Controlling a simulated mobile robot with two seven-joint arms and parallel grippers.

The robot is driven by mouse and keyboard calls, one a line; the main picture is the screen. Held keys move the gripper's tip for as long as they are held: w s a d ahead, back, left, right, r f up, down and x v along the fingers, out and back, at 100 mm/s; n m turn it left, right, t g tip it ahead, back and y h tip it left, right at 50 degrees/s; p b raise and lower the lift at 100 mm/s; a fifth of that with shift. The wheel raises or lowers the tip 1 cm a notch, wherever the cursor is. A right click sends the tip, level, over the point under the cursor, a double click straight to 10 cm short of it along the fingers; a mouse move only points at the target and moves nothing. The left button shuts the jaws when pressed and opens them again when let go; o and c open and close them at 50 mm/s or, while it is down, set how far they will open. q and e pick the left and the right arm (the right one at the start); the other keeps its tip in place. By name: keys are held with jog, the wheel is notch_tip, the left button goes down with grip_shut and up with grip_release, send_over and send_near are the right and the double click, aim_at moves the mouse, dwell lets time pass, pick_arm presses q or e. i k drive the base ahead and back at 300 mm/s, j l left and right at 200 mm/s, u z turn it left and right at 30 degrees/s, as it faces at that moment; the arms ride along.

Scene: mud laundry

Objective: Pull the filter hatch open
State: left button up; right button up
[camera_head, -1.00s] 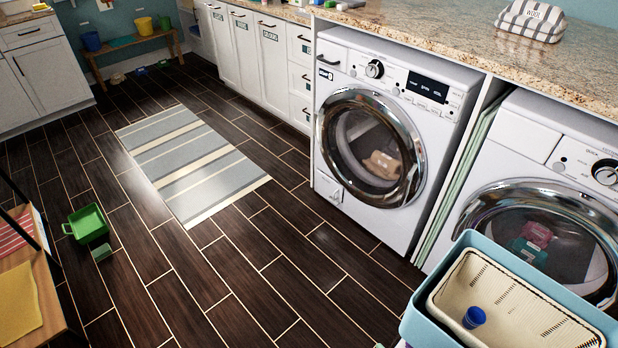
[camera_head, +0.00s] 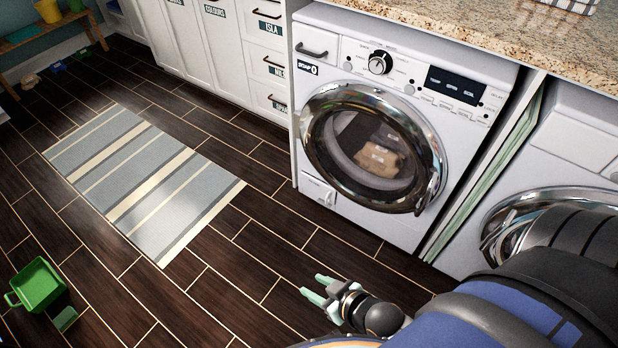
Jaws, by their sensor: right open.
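The filter hatch (camera_head: 317,190) is a small white panel at the lower left front of the left washing machine (camera_head: 340,216). It looks closed, with a small dark mark or latch near its right side. My right gripper (camera_head: 314,286), with two pale green fingers, is open and empty. It is over the floor in front of the machine, below the hatch in the picture and apart from it. My right arm comes in from the lower right. My left gripper is not in view.
The machine's round glass door (camera_head: 372,150) is shut, with clothes behind it. A second machine (camera_head: 500,225) at right is partly hidden by my arm. A striped rug (camera_head: 150,185) and a green bin (camera_head: 38,285) are at left. The floor before the hatch is clear.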

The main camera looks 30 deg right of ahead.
aim_at(319, 188)
jog(key=i+z, duration=0.15)
jog(key=i, duration=0.3)
jog(key=i+j+z, duration=0.1)
jog(key=i, duration=0.3)
jog(key=i+j+z, duration=0.15)
jog(key=i, duration=0.3)
jog(key=i+j+z, duration=0.15)
jog(key=i+z, duration=0.15)
jog(key=z, duration=0.2)
jog(key=i+j+z, duration=0.25)
jog(key=z, duration=0.2)
jog(key=i+j+z, duration=0.25)
jog(key=z, duration=0.25)
jog(key=i+j+z, duration=0.15)
jog(key=j+z, duration=0.35)
